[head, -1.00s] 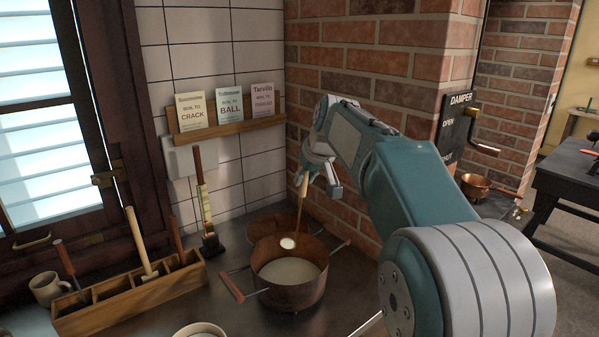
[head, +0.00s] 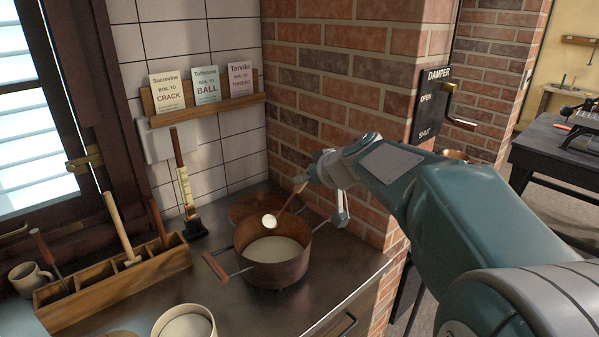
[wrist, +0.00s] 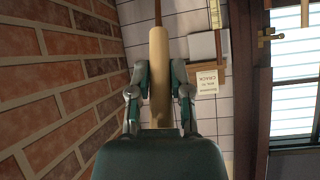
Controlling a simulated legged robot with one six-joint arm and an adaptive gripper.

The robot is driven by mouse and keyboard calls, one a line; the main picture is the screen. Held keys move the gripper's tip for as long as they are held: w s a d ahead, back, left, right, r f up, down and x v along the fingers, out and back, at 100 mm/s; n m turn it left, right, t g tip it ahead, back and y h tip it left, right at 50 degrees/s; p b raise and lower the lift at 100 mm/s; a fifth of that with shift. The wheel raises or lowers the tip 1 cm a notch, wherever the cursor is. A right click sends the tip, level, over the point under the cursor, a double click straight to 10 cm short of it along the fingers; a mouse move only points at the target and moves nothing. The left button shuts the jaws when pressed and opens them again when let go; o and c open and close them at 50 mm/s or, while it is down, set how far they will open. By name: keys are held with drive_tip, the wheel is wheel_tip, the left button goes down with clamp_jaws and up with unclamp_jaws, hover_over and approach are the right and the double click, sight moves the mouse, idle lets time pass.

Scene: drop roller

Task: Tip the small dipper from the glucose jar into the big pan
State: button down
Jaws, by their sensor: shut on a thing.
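My gripper (head: 322,180) is shut on the wooden handle of the small dipper (head: 270,222), above and right of the big pan. The wrist view shows the pale handle (wrist: 159,50) between the two fingers (wrist: 159,85); the dipper's bowl is out of that view. In the head view the dipper slants down to the left, and its small bowl shows white over the pan. The big copper pan (head: 275,274) stands on the counter with pale liquid inside. I cannot tell whether anything is flowing from the dipper. I cannot identify the glucose jar with certainty.
A second copper pan (head: 254,206) stands close behind. A pale round pot (head: 186,323) is at the front edge of view. A wooden tool box (head: 120,288) and mug (head: 30,282) stand left. The brick wall (head: 340,95) is close behind my gripper.

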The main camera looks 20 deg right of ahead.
drive_tip(key=shift+s+d+f+t, duration=0.15)
drive_tip(key=shift+s+d+t, duration=0.05)
drive_tip(key=shift+s+t, duration=0.15)
drive_tip(key=s+d+f+t+y, duration=0.3)
drive_tip(key=s+f+t, duration=0.3)
drive_tip(key=f, duration=0.5)
drive_tip(key=shift+s+m+t, duration=0.3)
drive_tip(key=shift+s+t, duration=0.1)
drive_tip(key=shift+t, duration=0.45)
idle(0.9)
